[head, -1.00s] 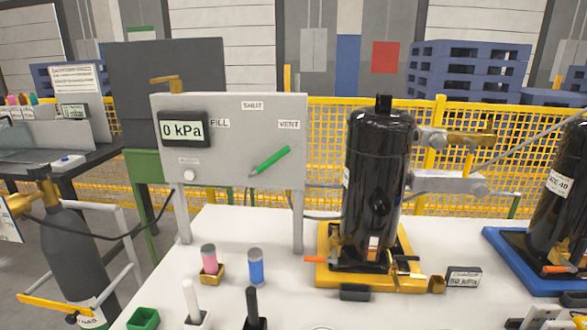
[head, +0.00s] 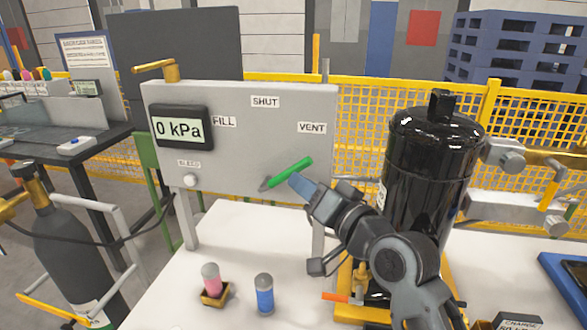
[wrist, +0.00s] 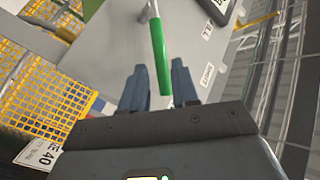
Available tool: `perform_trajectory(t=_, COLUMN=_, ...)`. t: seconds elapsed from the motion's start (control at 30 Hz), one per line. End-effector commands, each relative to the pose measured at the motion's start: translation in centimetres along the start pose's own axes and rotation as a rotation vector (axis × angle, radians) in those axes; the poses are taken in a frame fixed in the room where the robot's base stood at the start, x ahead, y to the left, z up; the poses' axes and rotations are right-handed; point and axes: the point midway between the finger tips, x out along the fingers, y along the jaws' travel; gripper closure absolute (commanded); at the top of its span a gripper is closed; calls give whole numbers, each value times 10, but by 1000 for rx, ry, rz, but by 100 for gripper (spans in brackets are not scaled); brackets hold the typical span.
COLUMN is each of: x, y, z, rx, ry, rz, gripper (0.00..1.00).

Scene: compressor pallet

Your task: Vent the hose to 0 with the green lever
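The green lever (head: 289,172) is on the grey panel (head: 240,150), slanting up and right from its pivot, its free end on the side of the VENT label (head: 312,128). The display (head: 180,129) reads 0 kPa. My gripper (head: 297,183) is at the lever's free half in the head view. In the wrist view my gripper (wrist: 160,85) is open, its two blue fingers apart with the end of the green lever (wrist: 160,50) lying in line with the gap between them. I cannot tell whether a finger touches it.
A black compressor (head: 430,155) stands on a yellow base just right of my arm. A grey gas cylinder (head: 70,255) stands left.

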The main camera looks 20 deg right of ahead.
Motion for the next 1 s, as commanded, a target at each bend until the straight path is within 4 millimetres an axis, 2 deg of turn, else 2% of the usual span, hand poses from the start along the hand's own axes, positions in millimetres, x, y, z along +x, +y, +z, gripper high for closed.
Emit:
perform_trajectory(t=0.2, x=35, y=-2, z=-2, rx=-2, ry=1, rz=-1, gripper=71)
perform_trajectory(t=0.4, x=56, y=0, z=-1, rx=-2, ry=2, rz=1, gripper=71)
perform_trajectory(t=0.77, x=61, y=0, z=0, rx=-2, ry=2, rz=1, gripper=71)
perform_trajectory(t=1.0, x=60, y=0, z=0, rx=-1, ry=2, rz=1, gripper=94)
